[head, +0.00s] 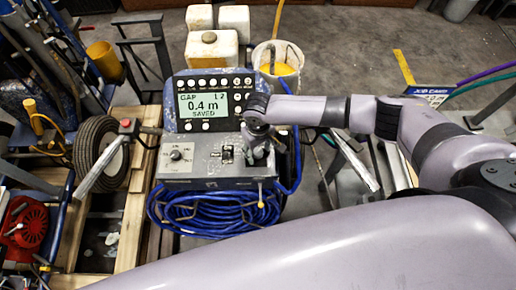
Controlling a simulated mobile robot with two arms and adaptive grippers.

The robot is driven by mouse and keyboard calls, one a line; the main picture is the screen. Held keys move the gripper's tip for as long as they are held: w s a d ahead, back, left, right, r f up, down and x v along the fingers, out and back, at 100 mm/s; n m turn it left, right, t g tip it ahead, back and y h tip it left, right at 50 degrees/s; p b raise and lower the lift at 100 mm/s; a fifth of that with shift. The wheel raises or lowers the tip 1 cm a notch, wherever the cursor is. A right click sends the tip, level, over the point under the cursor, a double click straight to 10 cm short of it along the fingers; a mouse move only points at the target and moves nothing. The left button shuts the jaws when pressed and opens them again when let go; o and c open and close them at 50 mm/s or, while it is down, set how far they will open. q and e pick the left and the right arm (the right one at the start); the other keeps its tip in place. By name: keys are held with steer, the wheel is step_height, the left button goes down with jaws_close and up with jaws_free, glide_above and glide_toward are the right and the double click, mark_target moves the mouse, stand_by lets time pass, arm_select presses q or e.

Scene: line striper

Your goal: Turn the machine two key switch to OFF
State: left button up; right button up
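The line striper's grey control box (205,181) stands in the middle of the head view. A round selector knob (176,155) is on its left and a dark rocker switch (227,153) is near its middle. Above it, a display panel (203,104) reads "GAP", "L 2", "0.4 m" and "SAVED". My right gripper (257,148) points down over the right end of the box, at or close to its top. The gripper hides that part, and no key switch is clearly visible. Its fingers are too small and dark to judge. My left gripper is out of view.
A coil of blue hose (215,213) hangs below the box. A black wheel (100,150) and a grey handlebar (103,163) are to the left. White containers (212,48) and a bucket (279,62) stand behind. A "JOB CARD" sign (428,92) is at right.

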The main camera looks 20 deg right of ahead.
jaws_close()
stand_by(0.4)
steer(key=shift+r, duration=0.1)
steer(key=shift+n+p, duration=0.55)
steer(key=shift+n, duration=0.55)
steer(key=n+p, duration=0.1)
steer(key=n, duration=0.5)
steer(key=shift+n+p, duration=0.35)
steer(key=shift+n, duration=1.45)
